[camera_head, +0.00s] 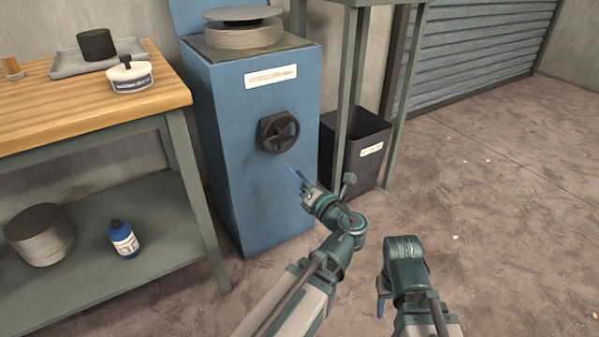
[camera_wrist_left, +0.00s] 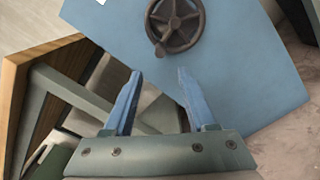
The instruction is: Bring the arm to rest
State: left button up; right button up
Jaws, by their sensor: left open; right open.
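My left gripper (camera_head: 290,172) is in front of the blue cabinet (camera_head: 262,200), a little below and right of its dark handwheel (camera_head: 279,132). In the left wrist view its two blue fingers (camera_wrist_left: 157,95) are apart with nothing between them. The handwheel (camera_wrist_left: 176,24) shows there beyond the fingertips, apart from them. My right gripper (camera_head: 381,303) hangs low at the right, over the floor, away from the cabinet. Only a blue finger of it shows, and it holds nothing that I can see. A grey bowl-like disc (camera_head: 243,13) sits on top of the cabinet.
A wooden-topped workbench (camera_head: 60,105) stands at the left, with a tray (camera_head: 70,67), a dark cylinder (camera_head: 96,44) and a white tub (camera_head: 130,77). Its lower shelf holds a blue bottle (camera_head: 123,239). A dark bin (camera_head: 370,150) stands right of the cabinet.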

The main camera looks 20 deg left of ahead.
pick_arm(q)
jog(key=shift+d, duration=0.1)
dwell(0.4)
jog(key=s+d+f+n+g+h+p, duration=0.3)
jog(key=s+d+n+g+h+p, duration=0.45)
jog(key=n, duration=0.75)
jog(key=s+d+f+n+g+h+p, duration=0.4)
jog(key=s+d+n+p, duration=0.5)
jog(key=n, duration=0.6)
notch_tip(320, 180, up, 39)
jog(key=d+h+p, duration=0.1)
jog(key=d+p, duration=0.1)
jog(key=p, duration=3.5)
jog(key=shift+w+n, duration=0.3)
jog(key=shift+w, duration=0.15)
